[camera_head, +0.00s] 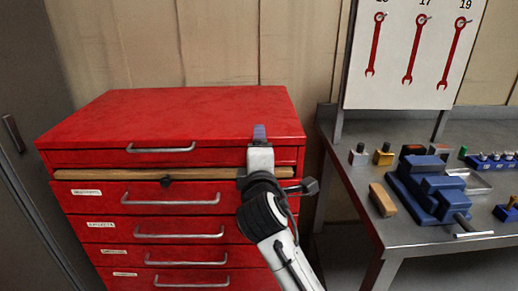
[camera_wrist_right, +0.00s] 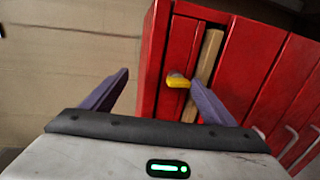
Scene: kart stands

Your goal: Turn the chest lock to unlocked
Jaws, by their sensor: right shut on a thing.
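The red chest (camera_head: 200,113) stands left of centre in the head view, its drawers shut. My right gripper (camera_head: 259,131) is at the right end of its upper front and hides the lock there. In the right wrist view, a small yellow lock lever (camera_wrist_right: 178,81) sits on the red chest panel (camera_wrist_right: 183,45). My right gripper (camera_wrist_right: 160,78) is shut on the lock lever, which shows at the tip of the right-hand finger. The other finger's contact is not clear. Which way the lock is set cannot be told. My left gripper is not in view.
A wooden strip (camera_head: 110,174) runs below the top drawer, with a small black piece (camera_head: 166,181) under it. A metal bench (camera_head: 400,238) with a blue vise (camera_head: 432,195) stands to the right. A wrench board (camera_head: 400,80) hangs behind.

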